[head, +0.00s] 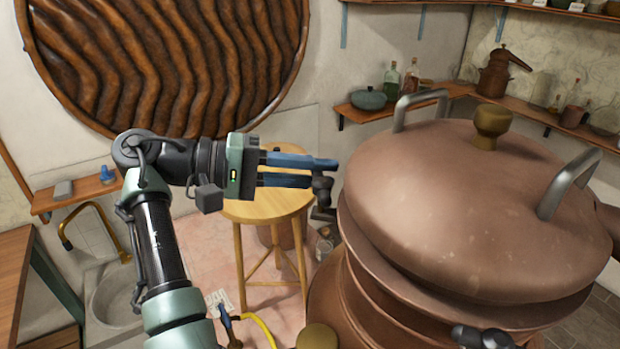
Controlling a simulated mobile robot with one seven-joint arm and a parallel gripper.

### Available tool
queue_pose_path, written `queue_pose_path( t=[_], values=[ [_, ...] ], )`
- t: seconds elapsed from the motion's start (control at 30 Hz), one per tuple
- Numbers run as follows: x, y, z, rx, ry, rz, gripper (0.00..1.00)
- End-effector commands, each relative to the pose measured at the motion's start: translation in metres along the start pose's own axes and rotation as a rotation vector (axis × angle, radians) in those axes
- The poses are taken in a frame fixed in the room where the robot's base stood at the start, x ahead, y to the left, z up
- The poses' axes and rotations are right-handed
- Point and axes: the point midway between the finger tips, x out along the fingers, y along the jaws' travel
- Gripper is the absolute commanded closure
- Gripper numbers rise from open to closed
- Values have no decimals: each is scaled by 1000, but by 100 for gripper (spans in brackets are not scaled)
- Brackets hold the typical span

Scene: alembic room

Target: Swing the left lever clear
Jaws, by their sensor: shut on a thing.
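The left lever (323,188) is a small dark handle with a rounded knob, at the left side of the large copper still (460,205). My gripper (324,172) reaches in from the left with its blue fingers level. They are shut on the left lever at its knob, one finger above the other. The lever's lower part runs down beside the still's wall, and its pivot is hard to make out. The still's domed lid (450,190) has two grey side handles and a brass knob (491,127) on top.
A second dark lever (482,338) shows at the bottom right, in front of the still. A round wooden stool (262,207) stands behind my gripper. A sink (115,295) is at the lower left. Wall shelves (375,112) hold pots and bottles.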

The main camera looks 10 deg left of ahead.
Motion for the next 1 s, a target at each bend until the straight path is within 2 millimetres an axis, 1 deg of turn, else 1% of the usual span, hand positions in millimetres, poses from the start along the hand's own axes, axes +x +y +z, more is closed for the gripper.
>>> queue_pose_path(
  t=[0.2, 0.4, 1.0],
  values=[
    [4, 1, 0, 17, -88, 1, 100],
    [6, 1, 0, 26, -133, 0, 100],
    [7, 2, 1, 31, -158, -1, 100]
  ],
)
